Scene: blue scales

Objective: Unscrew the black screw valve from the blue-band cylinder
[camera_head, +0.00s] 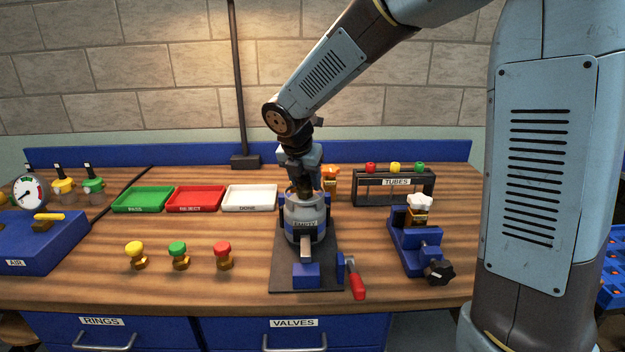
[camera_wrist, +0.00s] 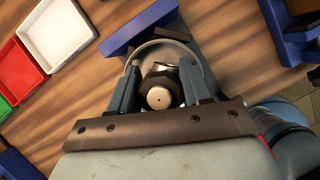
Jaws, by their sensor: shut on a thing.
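The blue-band cylinder (camera_head: 304,212) stands upright in a blue holder on a dark base plate (camera_head: 283,270), with a label reading EMPTY on its band. My gripper (camera_head: 305,187) points down at its top from above. In the wrist view my gripper (camera_wrist: 160,88) has one finger on each side of the black screw valve (camera_wrist: 152,84), which shows a dark faceted body and a pale round end. The fingers are shut on it, inside the cylinder's pale collar ring (camera_wrist: 172,46). My gripper mostly hides the valve in the head view.
Green, red and white trays (camera_head: 251,187) lie left of the cylinder. Yellow, green and red valves (camera_head: 223,250) stand front left. A TUBES rack (camera_head: 394,199) and a blue vise (camera_head: 413,238) with a white-topped valve stand right. A red lever (camera_head: 357,282) projects at the front.

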